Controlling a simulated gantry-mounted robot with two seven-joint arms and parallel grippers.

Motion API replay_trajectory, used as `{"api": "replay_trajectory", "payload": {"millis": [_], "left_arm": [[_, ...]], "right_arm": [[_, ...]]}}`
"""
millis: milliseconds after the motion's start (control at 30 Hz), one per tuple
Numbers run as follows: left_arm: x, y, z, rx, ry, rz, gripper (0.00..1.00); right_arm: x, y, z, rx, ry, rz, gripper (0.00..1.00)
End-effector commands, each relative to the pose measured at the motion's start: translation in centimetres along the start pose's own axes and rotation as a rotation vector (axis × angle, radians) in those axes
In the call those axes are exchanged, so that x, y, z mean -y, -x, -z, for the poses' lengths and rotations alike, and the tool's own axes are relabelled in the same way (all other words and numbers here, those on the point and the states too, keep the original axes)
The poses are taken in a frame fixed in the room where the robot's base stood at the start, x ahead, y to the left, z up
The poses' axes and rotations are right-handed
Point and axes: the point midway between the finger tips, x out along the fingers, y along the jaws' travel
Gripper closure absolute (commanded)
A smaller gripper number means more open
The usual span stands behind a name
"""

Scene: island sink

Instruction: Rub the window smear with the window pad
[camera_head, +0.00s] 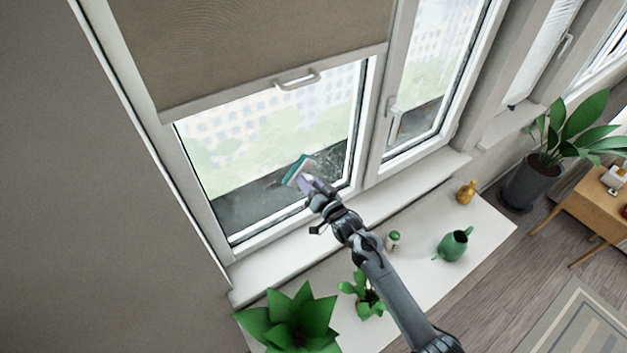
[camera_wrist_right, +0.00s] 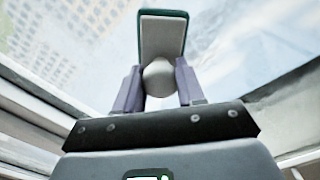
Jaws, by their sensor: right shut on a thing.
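The window pad (camera_head: 298,170) is a small teal and white block in front of the lower left window pane (camera_head: 245,150). My right gripper (camera_head: 311,187) is shut on it. In the wrist view the pad (camera_wrist_right: 163,40) stands out beyond the purple fingers, and its round grey knob sits between the fingertips of the gripper (camera_wrist_right: 159,82). I cannot tell whether the pad touches the glass. A faint whitish smear (camera_head: 328,166) shows on the glass just right of the pad. My left gripper is not in view.
A brown blind (camera_head: 250,45) with a handle covers the upper window. Below the sill, a white surface (camera_head: 420,215) holds a green watering can (camera_head: 453,245), a yellow bottle (camera_head: 466,192), a small green-topped jar (camera_head: 393,240) and plants (camera_head: 290,322). A potted plant (camera_head: 532,182) stands at right.

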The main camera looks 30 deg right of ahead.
Motion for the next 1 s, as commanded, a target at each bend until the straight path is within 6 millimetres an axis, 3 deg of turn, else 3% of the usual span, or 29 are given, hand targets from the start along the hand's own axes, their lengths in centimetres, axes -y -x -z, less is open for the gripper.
{"api": "replay_trajectory", "payload": {"millis": [1000], "left_arm": [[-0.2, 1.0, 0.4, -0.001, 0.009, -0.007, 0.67]], "right_arm": [[5.2, 0.0, -2.9, 0.0, -0.001, 0.004, 0.86]]}}
